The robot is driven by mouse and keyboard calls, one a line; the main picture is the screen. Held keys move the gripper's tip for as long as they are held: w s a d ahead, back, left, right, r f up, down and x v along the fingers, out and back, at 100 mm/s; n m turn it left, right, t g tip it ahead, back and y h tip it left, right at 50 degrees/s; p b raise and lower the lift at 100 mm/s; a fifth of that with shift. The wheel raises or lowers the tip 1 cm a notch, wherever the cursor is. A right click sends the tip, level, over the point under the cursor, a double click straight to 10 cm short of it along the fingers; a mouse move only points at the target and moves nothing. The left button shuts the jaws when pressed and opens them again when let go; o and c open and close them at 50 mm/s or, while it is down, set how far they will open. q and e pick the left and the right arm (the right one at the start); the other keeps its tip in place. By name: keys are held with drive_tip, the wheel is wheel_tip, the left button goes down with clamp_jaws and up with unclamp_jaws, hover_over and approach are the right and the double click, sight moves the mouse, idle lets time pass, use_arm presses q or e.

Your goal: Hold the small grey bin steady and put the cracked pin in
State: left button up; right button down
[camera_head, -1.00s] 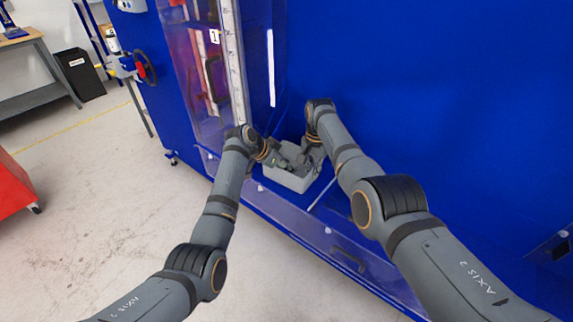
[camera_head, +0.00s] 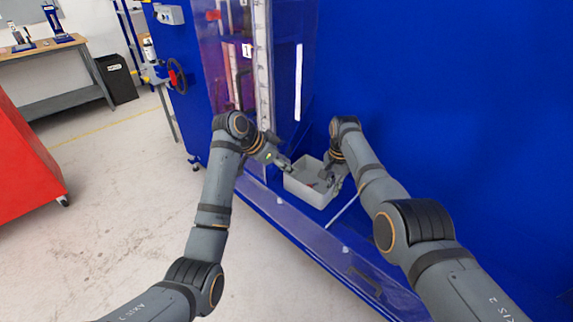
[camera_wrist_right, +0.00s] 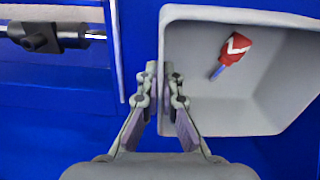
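The small grey bin (camera_head: 308,192) stands on the blue surface by the clear panel; it also shows in the right wrist view (camera_wrist_right: 270,112). The pin (camera_wrist_right: 235,49), with a red head marked by a white zigzag and a short blue shaft, lies inside the bin on its floor. My right gripper (camera_wrist_right: 163,75) has one finger on each side of the bin's wall and is shut on it; in the head view it is at the bin's right side. My left gripper (camera_head: 287,164) is at the bin's left rim, and its fingers are too small to read.
A tall clear-fronted cabinet (camera_head: 240,75) stands just left and behind the bin. A low clear panel (camera_head: 300,228) runs along the front. A blue wall (camera_head: 440,90) closes the back. A black fitting on a rod (camera_wrist_right: 45,36) shows left in the wrist view.

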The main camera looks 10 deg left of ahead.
drive_tip(key=c, duration=1.4)
unclamp_jaws()
drive_tip(key=shift+c, duration=0.2)
wheel_tip(320, 180, up, 12)
